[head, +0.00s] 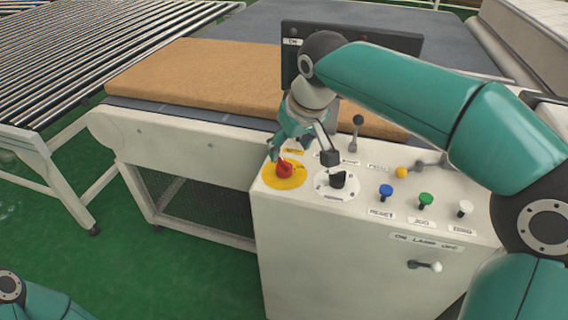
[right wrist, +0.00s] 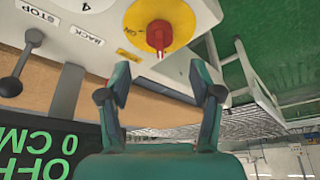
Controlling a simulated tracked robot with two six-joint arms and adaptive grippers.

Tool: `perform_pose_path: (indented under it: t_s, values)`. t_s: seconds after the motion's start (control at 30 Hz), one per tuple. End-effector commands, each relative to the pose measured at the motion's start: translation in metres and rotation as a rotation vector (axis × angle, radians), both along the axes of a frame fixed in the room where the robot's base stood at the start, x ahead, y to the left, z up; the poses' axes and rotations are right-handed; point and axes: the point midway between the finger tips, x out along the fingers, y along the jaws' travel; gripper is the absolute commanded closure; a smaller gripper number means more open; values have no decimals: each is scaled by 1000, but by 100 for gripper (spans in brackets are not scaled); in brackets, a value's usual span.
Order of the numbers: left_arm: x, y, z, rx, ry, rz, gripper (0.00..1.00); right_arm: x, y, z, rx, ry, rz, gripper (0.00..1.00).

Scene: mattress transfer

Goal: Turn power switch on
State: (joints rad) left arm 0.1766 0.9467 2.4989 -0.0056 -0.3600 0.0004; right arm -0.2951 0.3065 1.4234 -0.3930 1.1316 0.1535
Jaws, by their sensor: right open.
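A red rotary knob on a round yellow plate (head: 284,172) sits at the left of the white control panel (head: 300,225). The knob (right wrist: 160,35) also shows in the right wrist view, at the top middle. I cannot read its label well enough to tell that it is the power switch. My right gripper (head: 303,155) is open and empty, above the panel by the red knob. In the right wrist view its fingers (right wrist: 180,60) are spread, with the knob beyond their tips, apparently not touched. My left gripper is out of view; only part of my left arm shows at lower left.
A black knob on a white dial (head: 337,182) stands right of the yellow plate. Blue (head: 386,191), green (head: 425,200) and white (head: 464,208) buttons follow. A lever (head: 357,132) and a dark display (head: 400,45) stand behind. A tan mattress (head: 200,75) lies on the conveyor.

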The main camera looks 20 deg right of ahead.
Motion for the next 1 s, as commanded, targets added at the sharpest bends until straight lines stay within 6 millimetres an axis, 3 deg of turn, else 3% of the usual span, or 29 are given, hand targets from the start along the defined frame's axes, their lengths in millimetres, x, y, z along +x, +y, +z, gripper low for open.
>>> perform_pose_path:
  t_s: [0.1, 0.33, 0.77, 0.83, 1.0]
  values:
    - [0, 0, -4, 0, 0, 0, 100, 9, 1, -26, -1, 5, -1, 36]
    - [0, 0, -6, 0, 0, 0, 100, 23, 4, -57, -1, 2, 0, 36]
    - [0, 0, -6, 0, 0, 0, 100, 27, 6, -67, -1, 0, 2, 36]
    - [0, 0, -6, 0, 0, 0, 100, 27, 6, -67, 0, 0, 2, 42]
    - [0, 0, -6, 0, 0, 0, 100, 27, 6, -67, 0, 0, 2, 71]
